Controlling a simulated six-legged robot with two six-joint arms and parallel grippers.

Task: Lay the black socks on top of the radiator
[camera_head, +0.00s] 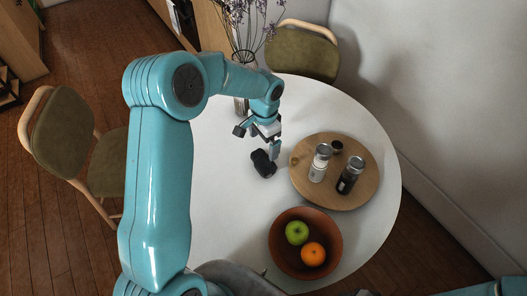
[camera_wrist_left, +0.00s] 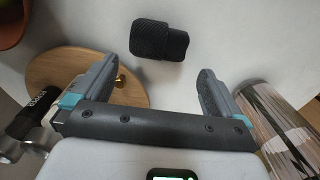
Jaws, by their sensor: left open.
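The black socks (camera_head: 263,163) lie as a rolled dark bundle on the white round table (camera_head: 217,210), left of the wooden tray. In the left wrist view the socks (camera_wrist_left: 158,40) show ribbed knit, just beyond the fingertips and between their lines. My left gripper (camera_head: 258,139) is open and empty, above and close to the socks; its two fingers also show spread in the left wrist view (camera_wrist_left: 160,72). I cannot tell the exact height gap. The radiator is not in view. My right gripper is not in view.
A round wooden tray (camera_head: 355,199) holds a white shaker (camera_head: 319,165), a dark shaker (camera_head: 348,178) and a small dark cup. A brown bowl (camera_head: 277,253) with an apple and an orange stands in front. A vase (camera_head: 242,58) of dried flowers stands behind. Chairs (camera_head: 62,140) surround the table.

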